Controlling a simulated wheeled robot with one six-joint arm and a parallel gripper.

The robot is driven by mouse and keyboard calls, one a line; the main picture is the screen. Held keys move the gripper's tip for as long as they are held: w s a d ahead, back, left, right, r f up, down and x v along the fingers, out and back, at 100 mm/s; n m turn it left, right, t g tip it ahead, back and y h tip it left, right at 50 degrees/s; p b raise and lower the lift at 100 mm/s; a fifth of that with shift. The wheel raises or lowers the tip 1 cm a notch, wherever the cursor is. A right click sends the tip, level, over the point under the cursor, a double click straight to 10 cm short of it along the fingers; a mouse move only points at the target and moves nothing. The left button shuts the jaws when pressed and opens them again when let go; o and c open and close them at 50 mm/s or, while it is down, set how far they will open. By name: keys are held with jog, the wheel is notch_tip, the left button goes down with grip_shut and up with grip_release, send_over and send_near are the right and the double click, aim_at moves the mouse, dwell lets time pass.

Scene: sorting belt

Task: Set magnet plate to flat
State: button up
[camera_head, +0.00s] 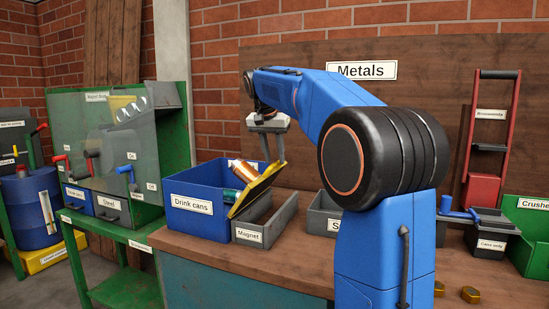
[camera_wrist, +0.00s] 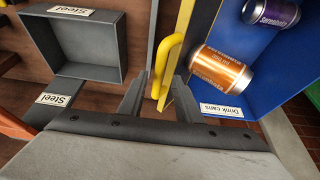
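The yellow magnet plate (camera_head: 258,189) stands tilted between the blue "Drink cans" bin and the grey "Magnet" tray (camera_head: 266,224). I cannot tell whether a finger touches the handle.
A grey "Steel" tray (camera_wrist: 88,68) stands to the left in the wrist view. A green-framed machine (camera_head: 120,150) with levers stands at left.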

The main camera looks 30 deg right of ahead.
jog(key=shift+w+d+f, duration=0.1)
jog(key=shift+d+f, duration=0.05)
jog(key=shift+f, duration=0.2)
jog(key=shift+c, duration=0.3)
grip_shut()
